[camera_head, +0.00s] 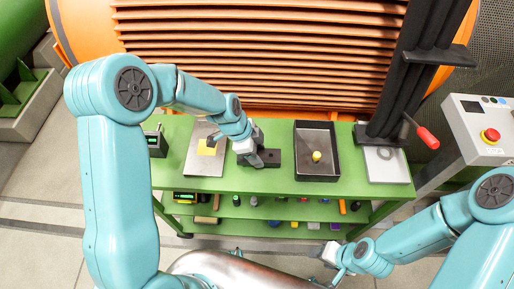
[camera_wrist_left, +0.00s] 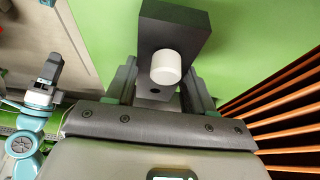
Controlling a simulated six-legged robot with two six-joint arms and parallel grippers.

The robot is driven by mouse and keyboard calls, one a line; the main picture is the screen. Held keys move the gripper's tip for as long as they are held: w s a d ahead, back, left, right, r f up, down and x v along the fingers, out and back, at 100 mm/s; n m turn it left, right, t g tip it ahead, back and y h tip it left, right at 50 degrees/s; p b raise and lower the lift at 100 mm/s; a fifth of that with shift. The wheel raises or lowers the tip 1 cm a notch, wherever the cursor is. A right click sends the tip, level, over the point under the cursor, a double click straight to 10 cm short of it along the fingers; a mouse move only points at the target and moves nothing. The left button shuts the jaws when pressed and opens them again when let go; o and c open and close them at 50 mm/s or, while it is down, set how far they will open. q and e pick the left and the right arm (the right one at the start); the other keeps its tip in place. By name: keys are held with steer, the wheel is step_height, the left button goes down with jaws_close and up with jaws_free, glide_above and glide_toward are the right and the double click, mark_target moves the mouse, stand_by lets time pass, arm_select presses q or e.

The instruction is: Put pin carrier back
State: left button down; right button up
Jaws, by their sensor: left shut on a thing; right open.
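A dark block with a white cylindrical pin (camera_wrist_left: 166,67) on it, which looks like the pin carrier (camera_wrist_left: 185,20), lies over the green bench top in the left wrist view. Its dark end (camera_head: 272,158) also shows in the head view. My left gripper (camera_head: 254,158) is shut on this block, with one finger on each side near the white pin. I cannot tell whether the block touches the bench. My right gripper (camera_head: 332,256) is open and empty, low in front of the bench, apart from everything on it.
A red-handled tool (camera_head: 428,138) stands right. The shelf below holds several small items.

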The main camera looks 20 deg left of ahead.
arm_select(q)
steer(key=shift+f, duration=0.35)
steer(key=shift+f+b, duration=0.6)
steer(key=shift+b, duration=0.1)
steer(key=shift+c, duration=1.6)
jaws_free()
steer(key=v, duration=1.6)
steer(key=shift+r+b, duration=0.2)
steer(key=shift+b, duration=0.1)
steer(key=shift+s, duration=0.15)
